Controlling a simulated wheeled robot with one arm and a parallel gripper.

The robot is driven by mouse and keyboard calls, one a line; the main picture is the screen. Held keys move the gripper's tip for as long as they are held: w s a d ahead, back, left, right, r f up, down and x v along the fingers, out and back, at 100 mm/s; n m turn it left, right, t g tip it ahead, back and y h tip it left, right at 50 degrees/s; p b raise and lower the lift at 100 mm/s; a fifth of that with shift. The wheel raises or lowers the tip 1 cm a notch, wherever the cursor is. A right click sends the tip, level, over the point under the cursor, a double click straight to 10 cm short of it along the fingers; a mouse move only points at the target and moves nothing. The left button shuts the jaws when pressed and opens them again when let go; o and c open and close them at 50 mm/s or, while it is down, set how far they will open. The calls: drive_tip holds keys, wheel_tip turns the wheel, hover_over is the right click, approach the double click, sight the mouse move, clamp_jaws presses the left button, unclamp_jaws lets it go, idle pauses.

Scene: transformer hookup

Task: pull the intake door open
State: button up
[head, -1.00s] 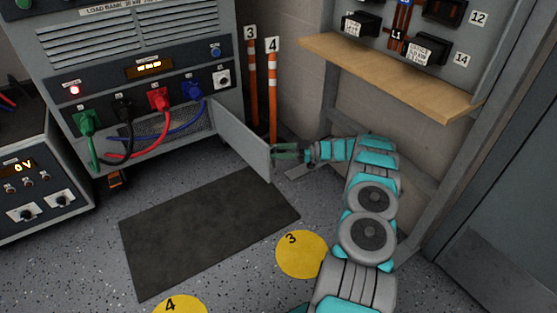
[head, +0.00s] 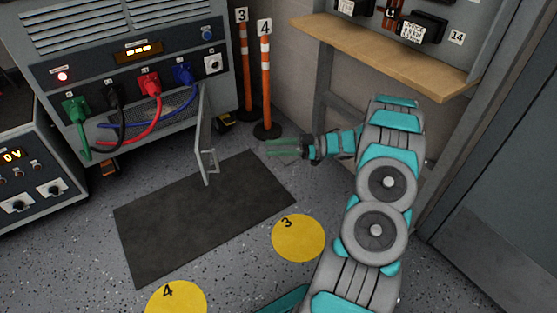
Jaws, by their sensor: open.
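The intake door (head: 203,135) is a grey panel hinged at the right end of the mesh-backed intake opening on the load bank. It stands out from the cabinet toward me, seen nearly edge-on, clearly ajar. Its bracket-like handle (head: 213,160) shows on its right side near the free edge. My gripper (head: 275,148) is to the right of the door, pointing left. Its greenish fingers are open and empty, with a clear gap between them and the handle.
Green, black, red and blue cables (head: 152,103) plug into the load bank. Orange-and-white posts (head: 265,85) stand behind my gripper. A dark mat (head: 190,220) and yellow floor disc 3 (head: 298,238) lie in front.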

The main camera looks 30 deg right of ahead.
drive_tip(key=shift+s+a+r+b, duration=0.15)
drive_tip(key=shift+s+a, duration=0.15)
drive_tip(key=shift+s, duration=0.45)
drive_tip(key=shift+s+a+f+b, duration=0.1)
drive_tip(key=shift+s+a+b, duration=0.15)
drive_tip(key=shift+s, duration=0.55)
drive_tip(key=shift+s+a+r+b, duration=0.1)
drive_tip(key=shift+s+a, duration=0.2)
drive_tip(key=shift+s, duration=0.45)
